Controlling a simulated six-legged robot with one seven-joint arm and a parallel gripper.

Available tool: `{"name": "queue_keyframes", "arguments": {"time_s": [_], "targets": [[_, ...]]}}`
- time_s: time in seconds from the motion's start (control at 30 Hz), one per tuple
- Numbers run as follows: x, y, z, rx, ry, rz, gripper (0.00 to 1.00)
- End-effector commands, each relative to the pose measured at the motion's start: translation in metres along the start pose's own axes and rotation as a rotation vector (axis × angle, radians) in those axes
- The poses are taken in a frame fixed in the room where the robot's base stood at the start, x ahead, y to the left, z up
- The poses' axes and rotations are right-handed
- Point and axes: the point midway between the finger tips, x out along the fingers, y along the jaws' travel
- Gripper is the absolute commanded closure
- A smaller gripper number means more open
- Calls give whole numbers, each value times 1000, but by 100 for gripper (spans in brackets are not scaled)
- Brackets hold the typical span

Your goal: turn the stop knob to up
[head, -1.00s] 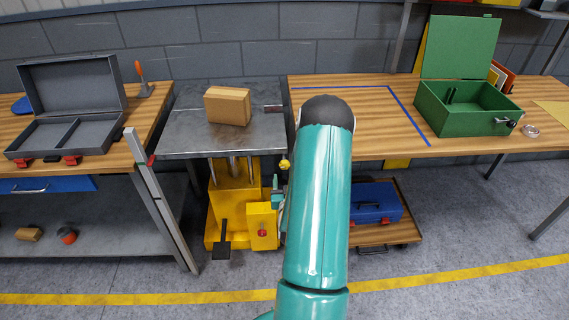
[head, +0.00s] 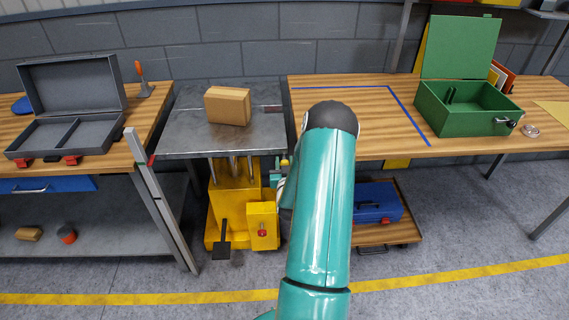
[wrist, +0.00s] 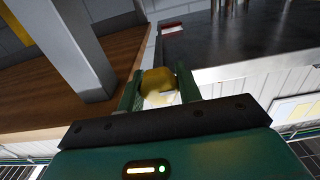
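In the head view my gripper (head: 278,172) is just below the table edge, partly hidden by my arm. A small red knob (head: 262,233) is on the yellow box of the lift's base. No labels can be read, so I cannot tell which is the stop knob.
A cardboard box (head: 228,105) stands on the lift table (head: 185,139). A wooden bench (head: 370,140) with an open green box (head: 470,110) is close on the right. A blue toolbox (head: 377,203) is on a low cart beneath it. A left bench holds an open grey case (head: 75,85).

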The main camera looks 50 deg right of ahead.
Motion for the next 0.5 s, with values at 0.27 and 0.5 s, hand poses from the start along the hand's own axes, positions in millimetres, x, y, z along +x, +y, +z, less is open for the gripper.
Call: {"name": "queue_keyframes", "arguments": {"time_s": [0.27,0.5], "targets": [[0,0,0,6,0,0,88],[0,0,0,71,0,0,88]]}}
